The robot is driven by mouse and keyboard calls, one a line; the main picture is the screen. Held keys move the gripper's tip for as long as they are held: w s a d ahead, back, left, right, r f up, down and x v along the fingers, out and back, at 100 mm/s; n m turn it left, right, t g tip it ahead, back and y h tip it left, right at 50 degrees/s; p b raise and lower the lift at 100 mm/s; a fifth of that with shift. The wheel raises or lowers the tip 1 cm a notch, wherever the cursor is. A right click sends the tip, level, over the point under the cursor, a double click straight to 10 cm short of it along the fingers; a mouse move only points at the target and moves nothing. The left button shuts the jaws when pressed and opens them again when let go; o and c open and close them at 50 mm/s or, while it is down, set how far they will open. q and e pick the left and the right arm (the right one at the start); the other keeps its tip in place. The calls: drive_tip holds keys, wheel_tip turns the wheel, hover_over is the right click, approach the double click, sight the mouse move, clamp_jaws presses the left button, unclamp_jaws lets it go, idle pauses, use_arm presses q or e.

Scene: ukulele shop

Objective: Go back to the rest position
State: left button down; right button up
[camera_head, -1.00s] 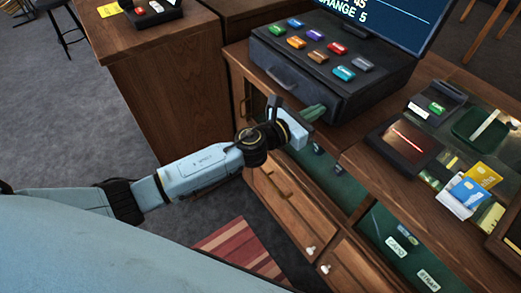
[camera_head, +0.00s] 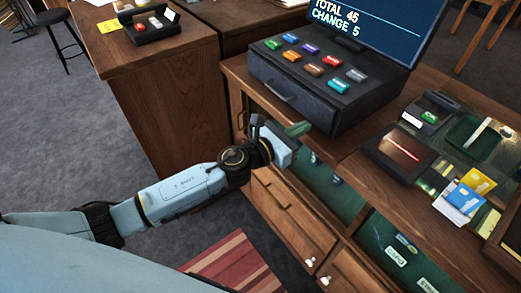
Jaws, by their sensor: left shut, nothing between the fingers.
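My left arm comes in from the left, pale blue with dark joints. My left gripper (camera_head: 297,130) is at the front edge of the wooden counter, just below the front of the cash register (camera_head: 310,92). Its green fingers are shut, with nothing seen between them. I cannot tell whether they touch the counter edge. My right gripper is not in view.
The register has several coloured buttons and a screen (camera_head: 365,30) reading "TOTAL 45 CHANGE 5". A card reader (camera_head: 428,115), a scanner with a red line (camera_head: 400,150) and cards (camera_head: 466,198) lie on the counter (camera_head: 350,170) at right. Green-lined glass shelves and drawers (camera_head: 290,215) are below.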

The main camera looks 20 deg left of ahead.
use_arm(q)
drive_tip(key=b+v, duration=0.1)
drive_tip(key=v, duration=0.8)
drive_tip(key=shift+s, duration=0.2)
drive_tip(key=shift+a+f, duration=0.15)
drive_tip(key=s+a+f+n+g+y, duration=0.2)
drive_tip(key=a+f+n+y, duration=0.15)
drive_tip(key=f+n, duration=0.5)
drive_tip(key=s+a+f+n+g+y, duration=0.15)
drive_tip(key=a+f+n, duration=0.3)
drive_tip(key=f, duration=0.75)
drive_tip(key=s+a+f+n+g+y, duration=0.1)
drive_tip(key=s+a+f+n+y, duration=0.25)
drive_tip(key=f+n, duration=0.55)
drive_tip(key=s+a+f+n+g+y, duration=0.15)
drive_tip(key=s+f+n+g, duration=0.5)
drive_tip(key=s+f, duration=0.65)
drive_tip(key=s+d+f+n+g, duration=0.1)
drive_tip(key=s+f+n, duration=0.3)
drive_tip(key=s, duration=0.6)
drive_tip(key=s+d+f+n+g, duration=0.1)
drive_tip(key=s+f+n+g, duration=0.1)
drive_tip(key=s+n, duration=0.5)
drive_tip(key=s+f, duration=0.1)
drive_tip(key=s, duration=0.3)
drive_tip(key=shift+s+d+f, duration=0.15)
drive_tip(key=shift+s+f, duration=0.1)
drive_tip(key=shift+f, duration=0.15)
